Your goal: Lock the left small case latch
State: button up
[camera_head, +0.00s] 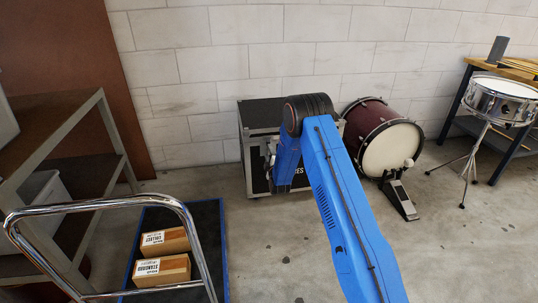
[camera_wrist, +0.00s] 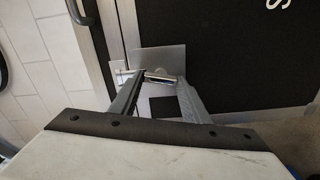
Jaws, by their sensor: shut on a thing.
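The case (camera_head: 262,112) is black with silver metal edges and stands on the floor against the wall. Its black front and metal edge strip fill the upper wrist view (camera_wrist: 240,60). A small metal latch (camera_wrist: 160,77) with a square grey plate sits on the front, beside the vertical edge strip. My gripper (camera_wrist: 160,80) has one finger on each side of the latch and is shut on its small bar. In the head view my blue arm covers most of the case front, and the latch cannot be made out there.
A maroon bass drum (camera_head: 390,145) with a pedal (camera_head: 400,198) stands right of the case, near a snare drum (camera_head: 500,100) on a stand. A cart (camera_head: 225,250) with two boxes (camera_head: 162,270) and a chrome handle is at front left. A shelf (camera_head: 90,170) stands left.

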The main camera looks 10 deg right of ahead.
jog(key=shift+f+n, duration=0.1)
jog(key=shift+n, duration=0.9)
jog(key=o, duration=1)
jog(key=shift+a, duration=0.1)
jog(key=shift+o, duration=0.2)
jog(key=s, duration=1.7)
jog(key=shift+s, duration=0.25)
